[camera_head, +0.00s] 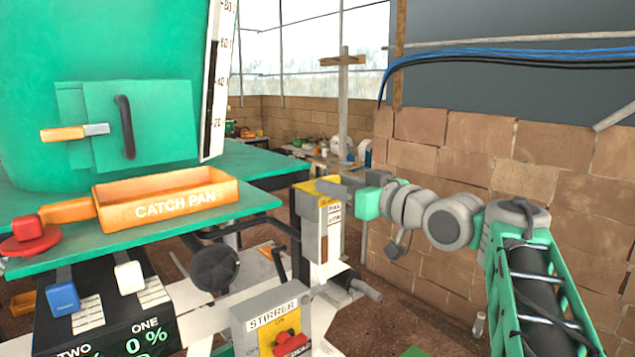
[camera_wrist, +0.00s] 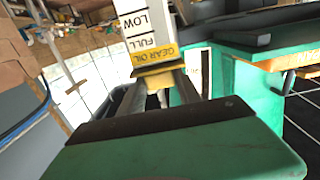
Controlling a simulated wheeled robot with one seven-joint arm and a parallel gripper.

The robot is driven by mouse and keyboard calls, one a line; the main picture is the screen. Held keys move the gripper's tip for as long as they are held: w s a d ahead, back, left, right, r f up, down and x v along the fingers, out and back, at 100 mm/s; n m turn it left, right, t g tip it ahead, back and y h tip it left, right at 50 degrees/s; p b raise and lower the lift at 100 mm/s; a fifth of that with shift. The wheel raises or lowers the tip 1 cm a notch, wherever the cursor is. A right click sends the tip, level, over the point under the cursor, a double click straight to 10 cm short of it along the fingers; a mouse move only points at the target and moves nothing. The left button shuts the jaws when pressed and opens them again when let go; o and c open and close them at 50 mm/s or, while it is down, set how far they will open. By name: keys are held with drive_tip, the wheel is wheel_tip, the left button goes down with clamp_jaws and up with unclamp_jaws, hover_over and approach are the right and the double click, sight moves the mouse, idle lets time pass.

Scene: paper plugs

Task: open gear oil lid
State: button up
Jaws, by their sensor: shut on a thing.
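The gear oil box (camera_head: 333,235) stands in the middle of the head view, a narrow white body with FULL and LOW marks and a yellow top. In the wrist view the box (camera_wrist: 146,28) appears upside down, with its yellow GEAR OIL band. The yellow lid (camera_head: 323,186) is at the top of the box; it also shows at the fingertips in the wrist view (camera_wrist: 157,69). My gripper (camera_head: 331,190) reaches in from the right and is shut on the lid. The fingers partly hide the lid, and I cannot tell whether it is raised.
A green tank (camera_head: 120,25) and orange catch pan (camera_head: 165,199) are on the left above a green bench (camera_head: 235,217). A STIRRER switch box (camera_head: 271,325) and a black handwheel (camera_head: 214,268) are in front. A brick wall (camera_head: 440,155) stands behind my arm.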

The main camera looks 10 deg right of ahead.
drive_tip(key=shift+w+a+r+g+h+p, duration=0.15)
drive_tip(key=shift+r+g+p, duration=0.2)
drive_tip(key=shift+p, duration=0.55)
drive_tip(key=shift+d+r+g+h+p, duration=0.2)
drive_tip(key=shift+r+p, duration=0.25)
drive_tip(key=shift+p, duration=0.4)
drive_tip(key=shift+f, duration=0.1)
drive_tip(key=p, duration=0.1)
drive_tip(key=r+g+p, duration=0.1)
drive_tip(key=p, duration=0.1)
drive_tip(key=g+p, duration=0.1)
drive_tip(key=p, duration=0.1)
drive_tip(key=shift+w+a+r+h, duration=0.3)
drive_tip(key=shift+w+r+h, duration=0.05)
drive_tip(key=shift+f, duration=0.1)
